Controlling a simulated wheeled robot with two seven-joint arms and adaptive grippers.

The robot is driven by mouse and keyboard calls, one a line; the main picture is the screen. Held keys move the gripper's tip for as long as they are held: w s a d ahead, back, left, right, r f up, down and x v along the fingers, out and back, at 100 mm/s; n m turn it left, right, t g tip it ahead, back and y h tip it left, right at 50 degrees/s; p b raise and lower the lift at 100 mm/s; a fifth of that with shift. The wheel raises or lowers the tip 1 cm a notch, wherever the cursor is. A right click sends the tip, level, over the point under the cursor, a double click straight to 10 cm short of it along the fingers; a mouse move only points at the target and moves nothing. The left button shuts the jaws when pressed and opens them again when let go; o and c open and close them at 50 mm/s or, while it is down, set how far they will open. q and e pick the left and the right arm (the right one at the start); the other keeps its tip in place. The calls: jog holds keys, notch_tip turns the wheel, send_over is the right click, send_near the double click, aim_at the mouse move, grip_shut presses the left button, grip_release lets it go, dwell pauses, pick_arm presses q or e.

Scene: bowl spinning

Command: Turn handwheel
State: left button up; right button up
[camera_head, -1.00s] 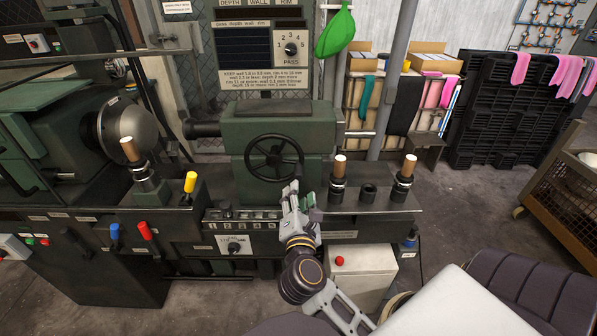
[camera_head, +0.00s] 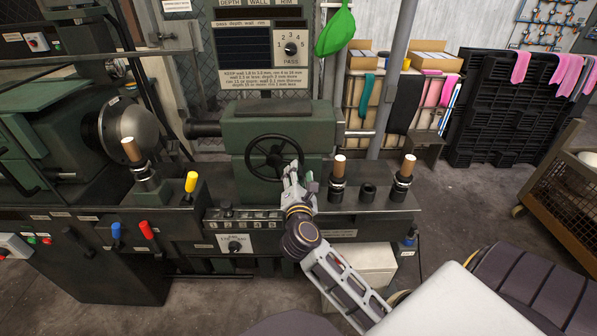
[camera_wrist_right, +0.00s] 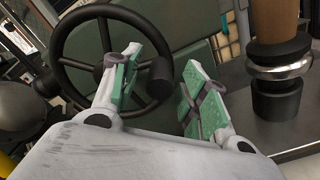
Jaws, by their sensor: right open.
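The handwheel (camera_head: 274,141) is a black spoked wheel on the front of the green tailstock housing. It also shows in the right wrist view (camera_wrist_right: 62,38), with its dark cylindrical handle knob (camera_wrist_right: 160,78) at the lower right of the rim. My right gripper (camera_head: 299,175) is at the lower right of the wheel. In the right wrist view, its green-padded fingers (camera_wrist_right: 158,92) are spread apart, with the knob appearing between them, nearer the left finger. I cannot tell whether a finger touches the knob. My left gripper is not in view.
Wooden-handled tools (camera_head: 338,178) stand in black holders just right of my gripper, another (camera_head: 404,180) farther right. A yellow-topped lever (camera_head: 190,184) stands left on the machine bed. Open floor (camera_head: 470,205) lies to the right.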

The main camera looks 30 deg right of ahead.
jog(key=shift+x, duration=0.95)
grip_shut()
